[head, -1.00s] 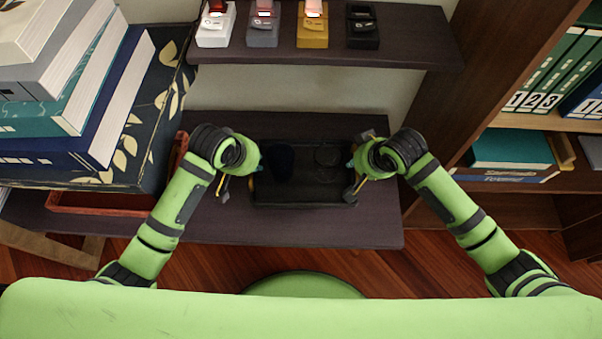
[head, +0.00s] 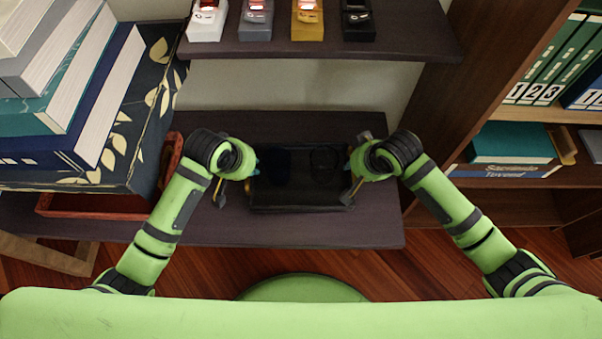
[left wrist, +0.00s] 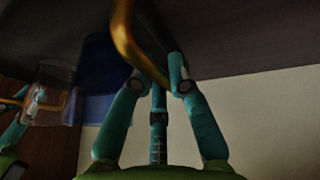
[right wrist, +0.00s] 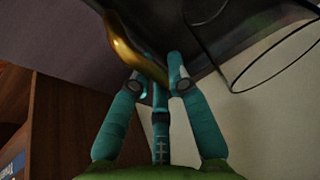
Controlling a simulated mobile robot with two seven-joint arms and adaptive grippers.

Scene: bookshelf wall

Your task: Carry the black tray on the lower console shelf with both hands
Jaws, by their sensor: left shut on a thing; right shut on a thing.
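The black tray (head: 300,192) is over the lower console shelf (head: 225,228), between my two grippers; whether it touches the shelf is unclear. A dark blue cup (left wrist: 106,75) and a clear glass (left wrist: 48,95) show in the left wrist view; the glass also shows in the right wrist view (right wrist: 268,62). My left gripper (head: 254,166) is shut on the tray's left gold handle (left wrist: 125,35). My right gripper (head: 351,163) is shut on the right gold handle (right wrist: 128,50). The fingers partly hide the handles.
An upper shelf (head: 320,48) with several small stands overhangs behind the tray. A patterned box (head: 150,110) stacked with books and a red tray (head: 95,206) are at left. A bookcase (head: 470,90) stands at right. The console's front right is clear.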

